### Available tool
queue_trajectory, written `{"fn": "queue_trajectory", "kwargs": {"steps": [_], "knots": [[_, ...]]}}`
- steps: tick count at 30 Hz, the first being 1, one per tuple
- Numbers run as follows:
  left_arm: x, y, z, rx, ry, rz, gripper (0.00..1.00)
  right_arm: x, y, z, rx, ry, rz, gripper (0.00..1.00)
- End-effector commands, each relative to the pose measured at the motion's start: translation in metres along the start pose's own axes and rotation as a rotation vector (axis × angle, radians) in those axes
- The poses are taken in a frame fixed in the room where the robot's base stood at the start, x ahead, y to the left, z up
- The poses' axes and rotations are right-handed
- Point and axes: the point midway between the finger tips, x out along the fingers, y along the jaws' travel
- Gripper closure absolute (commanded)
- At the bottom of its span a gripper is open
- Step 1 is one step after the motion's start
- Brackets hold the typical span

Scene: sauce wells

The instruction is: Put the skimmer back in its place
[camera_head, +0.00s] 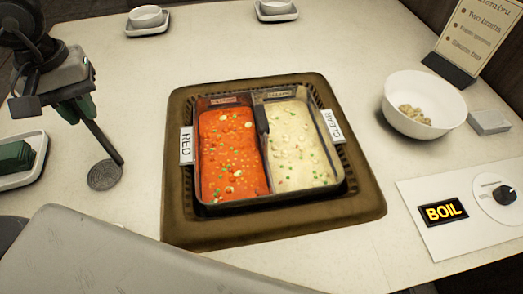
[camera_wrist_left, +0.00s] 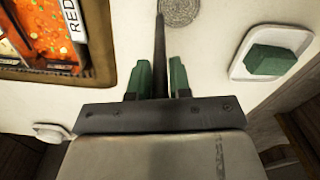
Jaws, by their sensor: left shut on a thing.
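The skimmer (camera_head: 104,174) has a dark thin handle and a round perforated disc. My left gripper (camera_head: 84,106) is shut on its handle, left of the hotpot. The disc hangs low, over or at the table; I cannot tell whether it touches. In the left wrist view the skimmer handle (camera_wrist_left: 159,45) stands between the green fingertips of my left gripper (camera_wrist_left: 162,78), with the disc at the top edge. A white tray (camera_head: 39,148) with a green block (camera_head: 15,157) lies at the left edge. The tray also shows in the left wrist view (camera_wrist_left: 240,70).
A two-part pot (camera_head: 262,201) of red and pale broth sits in a brown frame (camera_head: 180,225), with RED and CLEAR labels. A white bowl (camera_head: 425,125), a menu stand (camera_head: 450,68) and a BOIL panel (camera_head: 430,245) are right. Two small bowls are at the back.

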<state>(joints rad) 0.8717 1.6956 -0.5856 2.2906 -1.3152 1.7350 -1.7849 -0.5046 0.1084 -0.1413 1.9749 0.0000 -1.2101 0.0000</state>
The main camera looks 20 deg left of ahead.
Motion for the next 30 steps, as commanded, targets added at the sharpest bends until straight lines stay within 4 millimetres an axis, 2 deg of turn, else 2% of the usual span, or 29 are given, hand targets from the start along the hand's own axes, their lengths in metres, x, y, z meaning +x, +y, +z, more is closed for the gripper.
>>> {"fn": "queue_trajectory", "kwargs": {"steps": [12, 13, 18, 24, 26, 30], "knots": [[0.0006, 0.0000, 0.0000, 0.000, 0.000, 0.000, 1.00, -0.0031, 0.0002, 0.0019, 0.000, -0.005, 0.000, 0.35], [0.0006, 0.0000, 0.0000, 0.000, 0.000, 0.000, 0.79, -0.0031, 0.0002, 0.0018, 0.000, -0.004, 0.000, 0.35], [0.0006, 0.0001, 0.0000, 0.000, 0.000, 0.000, 0.53, -0.0031, 0.0003, 0.0015, 0.000, -0.004, 0.001, 0.35], [0.0006, 0.0001, 0.0000, 0.000, 0.000, 0.000, 0.51, -0.0030, 0.0005, 0.0000, 0.000, 0.000, 0.001, 0.35], [0.0007, 0.0001, 0.0000, 0.000, 0.000, 0.000, 0.44, -0.0030, 0.0006, -0.0009, 0.000, 0.002, 0.001, 0.35], [0.0006, 0.0001, 0.0000, 0.000, 0.000, 0.000, 0.22, -0.0028, 0.0011, -0.0034, -0.001, 0.006, 0.002, 0.35]]}}
